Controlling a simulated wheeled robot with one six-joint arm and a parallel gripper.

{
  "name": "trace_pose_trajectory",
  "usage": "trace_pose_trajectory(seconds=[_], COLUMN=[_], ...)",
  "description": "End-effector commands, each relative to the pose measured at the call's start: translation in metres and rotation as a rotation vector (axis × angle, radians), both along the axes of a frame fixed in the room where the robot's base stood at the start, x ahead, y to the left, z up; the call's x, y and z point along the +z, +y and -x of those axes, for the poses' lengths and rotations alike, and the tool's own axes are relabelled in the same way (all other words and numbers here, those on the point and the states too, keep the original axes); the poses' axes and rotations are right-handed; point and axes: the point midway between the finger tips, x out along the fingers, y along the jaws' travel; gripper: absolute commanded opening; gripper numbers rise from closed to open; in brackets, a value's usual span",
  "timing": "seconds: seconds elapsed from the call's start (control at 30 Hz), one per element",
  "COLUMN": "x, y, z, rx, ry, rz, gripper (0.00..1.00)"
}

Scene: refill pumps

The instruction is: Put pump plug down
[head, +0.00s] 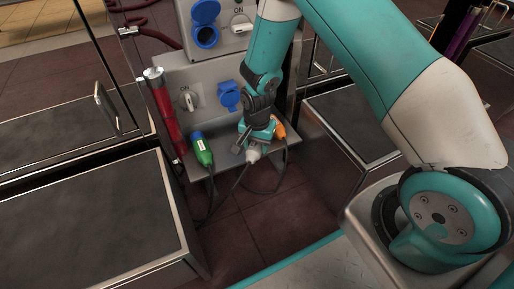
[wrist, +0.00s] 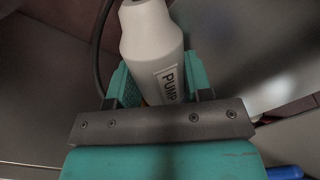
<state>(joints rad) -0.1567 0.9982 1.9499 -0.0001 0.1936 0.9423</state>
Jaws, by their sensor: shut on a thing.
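The pump plug is a white-grey plug with a "PUMP" label. In the wrist view the plug (wrist: 152,38) sits between the two teal fingers of my gripper (wrist: 160,88), which is shut on it. In the head view my gripper (head: 252,143) is over the small grey shelf, and the pale end of the plug (head: 253,155) shows just below it. A dark cable hangs from the plug. I cannot tell whether the plug touches the shelf.
A green plug (head: 202,149) stands on the shelf (head: 225,166) to the left, and an orange plug (head: 279,129) is close on the right. Behind are blue sockets (head: 229,96) and a switch (head: 189,99). A red cylinder (head: 164,115) stands at the shelf's left end.

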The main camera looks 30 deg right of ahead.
Motion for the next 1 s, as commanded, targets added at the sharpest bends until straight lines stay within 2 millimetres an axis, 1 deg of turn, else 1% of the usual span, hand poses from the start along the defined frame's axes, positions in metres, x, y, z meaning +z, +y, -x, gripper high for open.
trace_pose_trajectory(seconds=[0.17, 0.3, 0.33, 0.37, 0.4, 0.43, 0.67, 0.77, 0.87, 1.0], x=[0.002, -0.002, -0.002, -0.001, -0.001, -0.001, -0.001, 0.003, 0.018, 0.049], y=[0.000, 0.000, 0.000, 0.000, 0.000, 0.000, 0.000, 0.000, 0.000, 0.000], z=[-0.001, 0.000, 0.000, 0.000, 0.000, 0.000, 0.000, -0.001, -0.001, -0.001], rx=[0.000, 0.000, 0.000, 0.000, 0.000, 0.000, 0.000, 0.000, 0.000, 0.000], ry=[-0.001, -0.001, -0.001, -0.001, -0.001, -0.001, -0.001, -0.002, -0.002, -0.003], rz=[0.000, 0.000, 0.000, 0.000, 0.000, 0.000, 0.000, -0.001, -0.001, 0.000], gripper=[0.14, 0.14, 0.51, 0.58, 0.67, 0.72, 0.72, 0.72, 0.72, 0.72])
